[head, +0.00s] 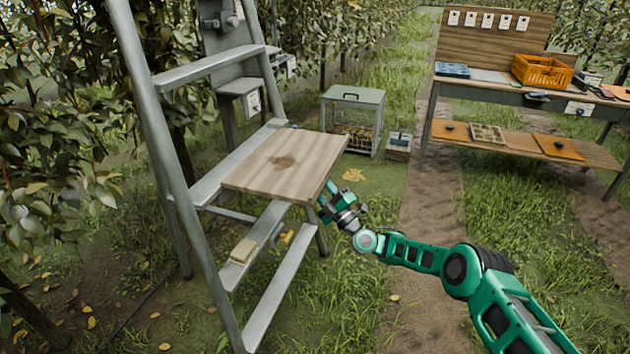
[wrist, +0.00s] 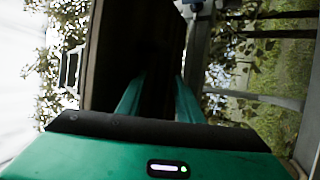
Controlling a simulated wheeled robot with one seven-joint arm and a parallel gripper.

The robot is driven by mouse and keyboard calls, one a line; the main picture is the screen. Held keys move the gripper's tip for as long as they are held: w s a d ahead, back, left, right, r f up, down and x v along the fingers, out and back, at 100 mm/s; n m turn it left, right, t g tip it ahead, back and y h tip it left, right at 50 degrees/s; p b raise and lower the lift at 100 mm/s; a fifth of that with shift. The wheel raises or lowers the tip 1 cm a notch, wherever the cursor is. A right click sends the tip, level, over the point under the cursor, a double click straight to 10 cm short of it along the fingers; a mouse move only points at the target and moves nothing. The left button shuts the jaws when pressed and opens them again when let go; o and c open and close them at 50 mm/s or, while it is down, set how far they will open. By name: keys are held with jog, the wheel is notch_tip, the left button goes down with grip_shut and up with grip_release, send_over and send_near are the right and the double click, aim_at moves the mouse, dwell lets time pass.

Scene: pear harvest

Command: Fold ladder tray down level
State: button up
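The ladder tray (head: 285,165) is a pale wooden board with a dark knot. It juts out from the grey ladder (head: 160,130) toward the right and looks close to level in the head view. My gripper (head: 327,197) is at the tray's right front corner, just at or below its edge. In the wrist view the gripper's two green fingers (wrist: 158,98) stand apart, with a dark surface, likely the tray in shadow (wrist: 138,40), filling the space ahead of and between them. Whether the fingers touch the tray is hidden.
A grey cage box (head: 353,115) stands behind the tray. A workbench (head: 500,85) with an orange crate (head: 541,72) is at the back right. Grass beside my arm is clear.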

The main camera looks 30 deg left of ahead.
jog(key=v, duration=1.1)
jog(key=shift+w, duration=0.2)
jog(key=shift+a+r, duration=0.1)
